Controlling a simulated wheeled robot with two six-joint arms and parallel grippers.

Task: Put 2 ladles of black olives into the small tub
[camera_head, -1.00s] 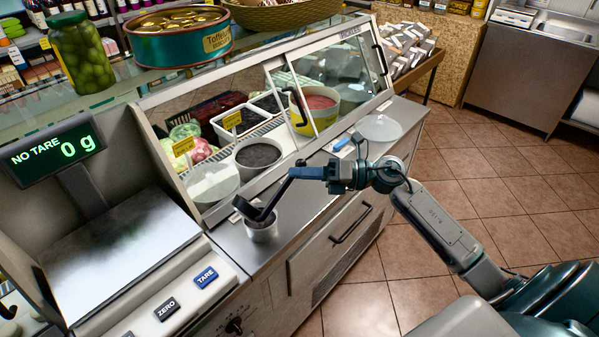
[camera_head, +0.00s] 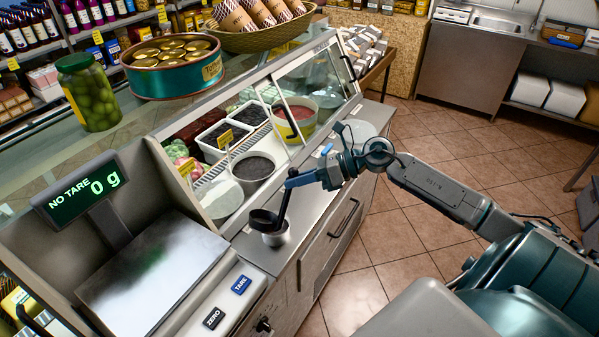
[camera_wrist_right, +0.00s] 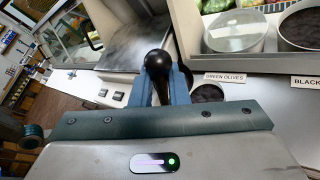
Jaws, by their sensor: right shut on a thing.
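My right gripper (camera_head: 305,179) is shut on the handle of a black ladle (camera_head: 263,218). The ladle hangs down, its bowl at the mouth of the small metal tub (camera_head: 276,238) on the steel counter ledge; whether they touch I cannot tell. The bowl's contents are too small to tell. In the right wrist view the ladle handle's dark end (camera_wrist_right: 157,63) shows between the fingers. The container of black olives (camera_head: 253,166) stands open behind, in the display case. A label reading "BLACK" (camera_wrist_right: 307,82) shows in the right wrist view. My left gripper is not in view.
A scale (camera_head: 152,270) reading 0 g stands left of the tub. The case's glass (camera_head: 318,75) is slid partly aside. A round lid (camera_head: 358,132) lies farther along the ledge. A jar of green olives (camera_head: 88,95) and a teal tin (camera_head: 172,84) stand on top.

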